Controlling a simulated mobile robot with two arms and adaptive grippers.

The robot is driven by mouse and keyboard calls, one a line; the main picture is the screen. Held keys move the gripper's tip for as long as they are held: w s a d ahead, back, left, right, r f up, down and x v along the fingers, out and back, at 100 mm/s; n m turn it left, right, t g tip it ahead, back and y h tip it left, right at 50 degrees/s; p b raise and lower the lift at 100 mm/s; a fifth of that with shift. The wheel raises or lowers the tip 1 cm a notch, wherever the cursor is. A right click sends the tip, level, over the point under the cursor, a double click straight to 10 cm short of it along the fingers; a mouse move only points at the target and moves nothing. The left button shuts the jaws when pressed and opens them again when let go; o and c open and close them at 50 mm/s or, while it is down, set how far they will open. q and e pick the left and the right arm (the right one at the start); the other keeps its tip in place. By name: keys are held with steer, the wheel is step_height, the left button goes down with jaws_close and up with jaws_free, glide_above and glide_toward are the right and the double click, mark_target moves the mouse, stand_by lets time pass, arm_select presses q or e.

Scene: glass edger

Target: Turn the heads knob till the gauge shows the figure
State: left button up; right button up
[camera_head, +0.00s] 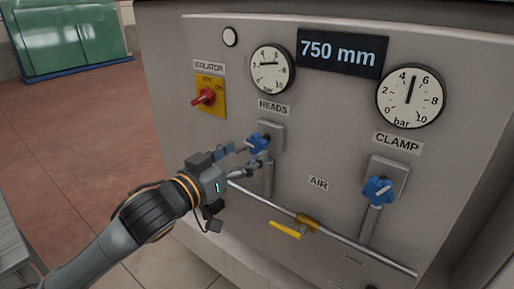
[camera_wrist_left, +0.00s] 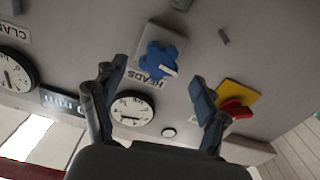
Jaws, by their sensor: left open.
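The blue HEADS knob (camera_head: 257,143) sits on a grey plate under the HEADS label (camera_head: 274,107). The round HEADS gauge (camera_head: 271,70) is above it; its needle lies nearly level, and I cannot read its exact value. My left gripper (camera_head: 247,157) is open at the knob, partly overlapping it in the head view. In the left wrist view the knob (camera_wrist_left: 162,61) shows with a pale pointer mark, beyond and between the spread fingers (camera_wrist_left: 158,92). I cannot tell whether a finger touches it. My right gripper is out of view.
A 750 mm display (camera_head: 341,53) and the CLAMP gauge (camera_head: 410,96), needle near 5, are right. The CLAMP knob (camera_head: 378,190) is below it. The red isolator switch (camera_head: 206,97) is left. A pipe with a yellow lever (camera_head: 286,230) runs below.

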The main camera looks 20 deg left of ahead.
mark_target(254, 146)
arm_select(q)
steer(key=p+x, duration=0.1)
steer(key=x, duration=0.4)
steer(key=shift+w, duration=0.1)
steer(key=c, duration=1.2)
